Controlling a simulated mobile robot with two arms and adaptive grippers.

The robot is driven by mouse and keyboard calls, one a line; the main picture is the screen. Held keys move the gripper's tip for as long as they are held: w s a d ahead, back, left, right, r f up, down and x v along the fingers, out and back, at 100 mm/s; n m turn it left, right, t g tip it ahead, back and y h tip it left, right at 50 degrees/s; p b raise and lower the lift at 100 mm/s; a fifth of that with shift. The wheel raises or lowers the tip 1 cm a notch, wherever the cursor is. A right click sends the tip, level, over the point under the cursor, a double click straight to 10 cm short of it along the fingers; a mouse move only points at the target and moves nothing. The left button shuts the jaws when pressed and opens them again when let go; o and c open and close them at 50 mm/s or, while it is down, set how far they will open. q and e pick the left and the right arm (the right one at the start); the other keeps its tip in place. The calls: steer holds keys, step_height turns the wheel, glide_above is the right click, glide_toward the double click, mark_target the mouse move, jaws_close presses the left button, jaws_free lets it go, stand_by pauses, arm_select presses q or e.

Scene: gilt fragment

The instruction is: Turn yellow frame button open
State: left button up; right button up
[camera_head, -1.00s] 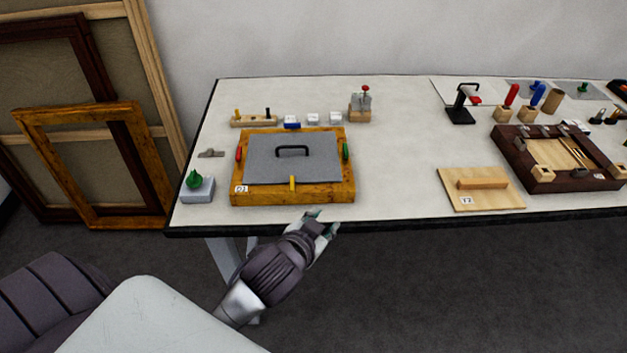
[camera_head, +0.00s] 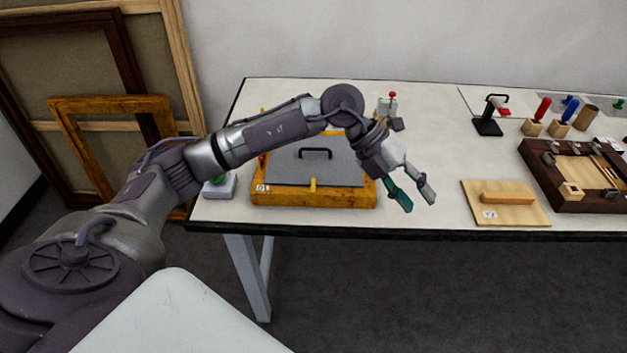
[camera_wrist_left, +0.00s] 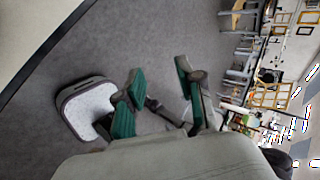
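The yellow frame button (camera_head: 313,184) is a small upright tab at the front middle of the wooden frame (camera_head: 340,198). It overlaps the front edge of a grey panel (camera_head: 290,172) with a black handle (camera_head: 315,152). My left gripper (camera_head: 420,203) is open and empty, to the right of the frame and near the table's front edge, apart from the button. Its spread green-padded fingers also show in the left wrist view (camera_wrist_left: 160,68), with floor behind them. My left arm covers the frame's back and right back corner. My right gripper is not in view.
A light board with a wooden bar (camera_head: 507,198) lies right of my gripper. A dark wooden tray (camera_head: 560,200) is farther right. A small red-topped block (camera_head: 391,97) stands behind my wrist. Bare table lies between gripper and board.

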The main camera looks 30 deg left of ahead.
arm_select(q)
steer(key=w+a+n+y, duration=0.2)
steer(key=a+y, duration=0.4)
steer(key=a, duration=0.8)
steer(key=n+y, duration=0.2)
steer(key=y, duration=0.2)
glide_toward(313, 185)
steer(key=shift+g, duration=0.4)
steer(key=f+p, duration=0.1)
steer(key=f, duration=0.2)
steer(key=f+p, duration=0.1)
steer(key=f, duration=0.1)
steer(key=w+f+p, duration=0.1)
steer(key=f, duration=0.2)
steer(key=shift+a+f, duration=0.15)
steer(key=shift+f, duration=0.25)
steer(key=shift+s, duration=0.1)
jaws_close()
